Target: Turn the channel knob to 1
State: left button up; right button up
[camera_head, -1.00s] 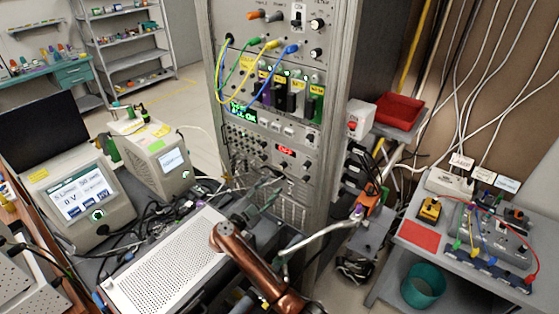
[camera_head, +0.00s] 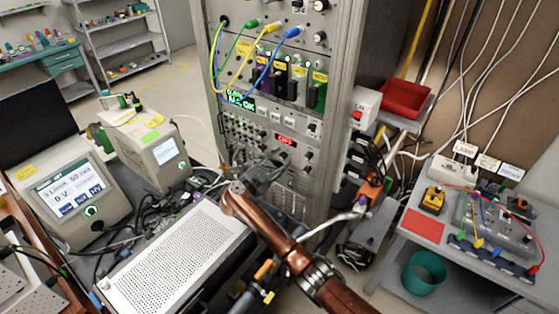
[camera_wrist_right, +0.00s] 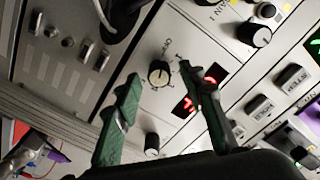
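In the right wrist view a small round dark knob with a pale cap and a pointer line (camera_wrist_right: 159,73) sits on a light panel beside a red lit display (camera_wrist_right: 190,92). My right gripper (camera_wrist_right: 159,75) is open, with one dark green finger on each side of the knob. I cannot tell whether the fingers touch it. One finger partly covers the display. In the head view my right gripper (camera_head: 268,170) is small, in front of the rack's lower panels, below the red display (camera_head: 284,140). My left gripper is not in view.
The rack (camera_head: 330,90) has blue, green and yellow cables above. Other knobs (camera_wrist_right: 254,33) and push buttons (camera_wrist_right: 289,79) surround the panel. A perforated metal box (camera_head: 175,262) and loose cables lie to the left. A side table (camera_head: 390,290) stands at right.

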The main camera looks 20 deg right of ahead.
jog(key=shift+w+f, duration=0.15)
jog(key=shift+a, duration=0.1)
jog(key=c, duration=0.6)
jog(key=shift+c, duration=0.6)
grip_shut()
jog(key=shift+p, duration=0.4)
jog(key=shift+a+m+p, duration=0.1)
jog(key=shift+m+p, duration=0.5)
jog(key=shift+p, duration=0.1)
jog(key=shift+m+p, duration=0.4)
jog(key=shift+m, duration=0.2)
jog(key=m, duration=0.2)
jog(key=shift+f+m+b, duration=0.15)
jog(key=shift+m+b, duration=0.15)
jog(key=shift+b, duration=0.1)
pick_arm(q)
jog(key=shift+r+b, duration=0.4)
jog(key=shift+b, duration=0.3)
pick_arm(e)
jog(key=shift+m, duration=1.8)
